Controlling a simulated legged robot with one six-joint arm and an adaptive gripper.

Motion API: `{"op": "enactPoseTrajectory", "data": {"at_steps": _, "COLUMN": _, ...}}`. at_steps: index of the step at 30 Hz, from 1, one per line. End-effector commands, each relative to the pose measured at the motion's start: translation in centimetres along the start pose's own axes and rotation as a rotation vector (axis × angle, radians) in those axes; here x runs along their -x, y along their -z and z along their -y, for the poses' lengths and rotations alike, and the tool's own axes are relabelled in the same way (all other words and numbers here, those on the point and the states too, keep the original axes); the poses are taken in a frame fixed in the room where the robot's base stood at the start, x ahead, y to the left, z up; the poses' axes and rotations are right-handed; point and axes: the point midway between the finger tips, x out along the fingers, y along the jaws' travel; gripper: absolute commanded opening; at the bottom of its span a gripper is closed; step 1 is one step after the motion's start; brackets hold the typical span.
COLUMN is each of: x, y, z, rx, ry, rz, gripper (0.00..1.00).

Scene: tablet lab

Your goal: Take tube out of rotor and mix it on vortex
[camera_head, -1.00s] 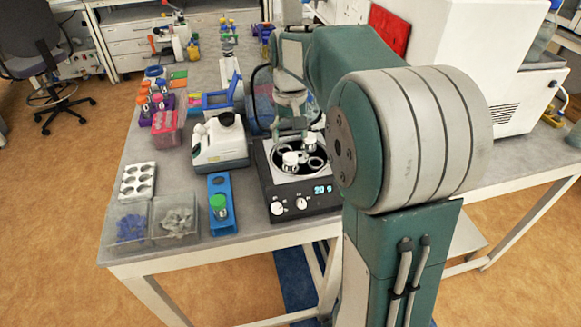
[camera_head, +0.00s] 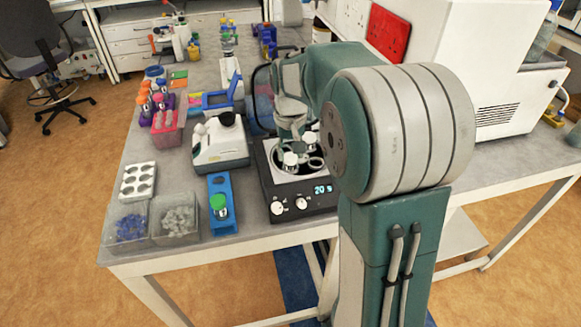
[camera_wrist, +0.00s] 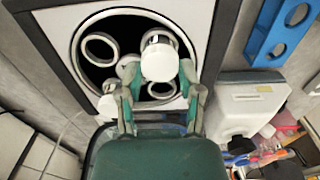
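The centrifuge (camera_head: 316,201) stands at the table's front edge with its round rotor open. It shows a lit display. White-capped tubes sit in the rotor; one tube cap (camera_wrist: 158,62) is near the rotor's middle in the wrist view, and another cap (camera_wrist: 107,105) is to the left. In the head view, a front cap (camera_head: 290,160) shows below my gripper (camera_head: 292,134). The vortex (camera_head: 220,152), white with a black top, stands left of the centrifuge.
Clear boxes (camera_head: 152,222) and a white holed block (camera_head: 138,181) lie at the front left. A pink rack (camera_head: 166,137) of tubes stands behind. A large white machine (camera_head: 480,70) stands right.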

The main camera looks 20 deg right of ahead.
Motion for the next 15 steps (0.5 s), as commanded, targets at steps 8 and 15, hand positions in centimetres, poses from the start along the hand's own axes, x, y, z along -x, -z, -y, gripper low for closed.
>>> {"op": "enactPoseTrajectory", "data": {"at_steps": 8, "x": -0.13, "y": -0.04, "z": 0.0, "rx": 0.0, "ry": 0.0, "rz": 0.003, "gripper": 0.16}}
{"op": "enactPoseTrajectory", "data": {"at_steps": 15, "x": 0.65, "y": 0.0, "z": 0.0, "rx": 0.0, "ry": 0.0, "rz": 0.001, "gripper": 0.11}}
